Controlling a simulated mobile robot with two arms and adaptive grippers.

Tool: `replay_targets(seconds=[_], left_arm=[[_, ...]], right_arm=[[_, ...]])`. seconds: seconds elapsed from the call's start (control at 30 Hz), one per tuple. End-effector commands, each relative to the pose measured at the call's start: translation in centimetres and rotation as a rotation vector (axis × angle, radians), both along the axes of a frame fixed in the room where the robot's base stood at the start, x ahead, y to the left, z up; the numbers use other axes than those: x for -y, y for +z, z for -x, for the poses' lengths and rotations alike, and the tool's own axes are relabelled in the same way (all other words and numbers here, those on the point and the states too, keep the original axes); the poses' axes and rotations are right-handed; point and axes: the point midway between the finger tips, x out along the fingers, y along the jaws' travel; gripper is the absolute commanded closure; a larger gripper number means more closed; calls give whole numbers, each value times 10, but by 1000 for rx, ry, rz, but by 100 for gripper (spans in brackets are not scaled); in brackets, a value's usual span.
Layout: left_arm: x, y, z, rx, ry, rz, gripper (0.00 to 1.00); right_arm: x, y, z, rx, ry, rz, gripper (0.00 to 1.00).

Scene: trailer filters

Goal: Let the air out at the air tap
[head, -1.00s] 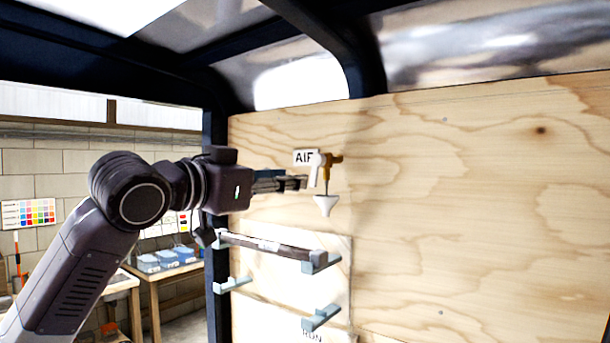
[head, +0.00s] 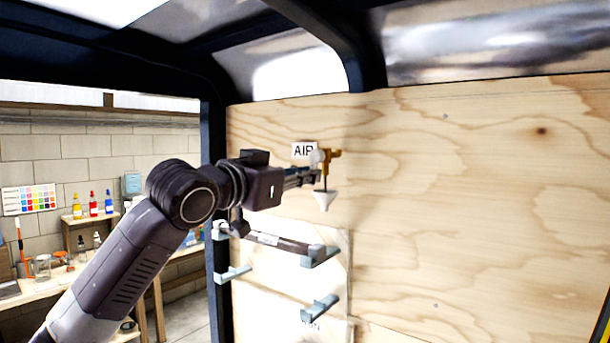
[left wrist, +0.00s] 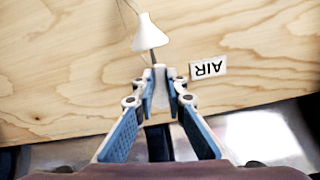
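The air tap (head: 333,155) is a small orange-brown fitting on the plywood wall, beside a white AIR sign (head: 302,150). A white cone (head: 324,200) hangs below it on a thin stem; the cone also shows upside down in the left wrist view (left wrist: 149,33). My left gripper (head: 314,174) is at the tap. In the left wrist view its blue-padded fingers (left wrist: 161,88) stand on both sides of the tap's pale lever (left wrist: 158,74), with slight gaps visible. The head view hides most of the lever behind the fingers. My right gripper is out of view.
A dark frame post (head: 215,200) stands at the wall's left edge. The plywood to the right is clear.

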Motion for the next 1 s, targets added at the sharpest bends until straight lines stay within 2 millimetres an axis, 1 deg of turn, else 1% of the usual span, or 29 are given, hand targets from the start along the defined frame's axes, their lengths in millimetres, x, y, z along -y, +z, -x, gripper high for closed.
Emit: replay_targets(seconds=[0.07,0.37,0.53,0.77,1.0], left_arm=[[0,0,0,0,0,0,100],[-1,0,0,8,1,-10,100],[-3,1,-2,41,2,-54,100],[-7,3,-5,133,2,-183,100],[-13,7,-9,266,2,-364,100]], right_arm=[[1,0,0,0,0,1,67],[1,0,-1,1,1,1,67],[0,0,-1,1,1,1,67],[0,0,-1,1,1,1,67],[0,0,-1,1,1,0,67]])
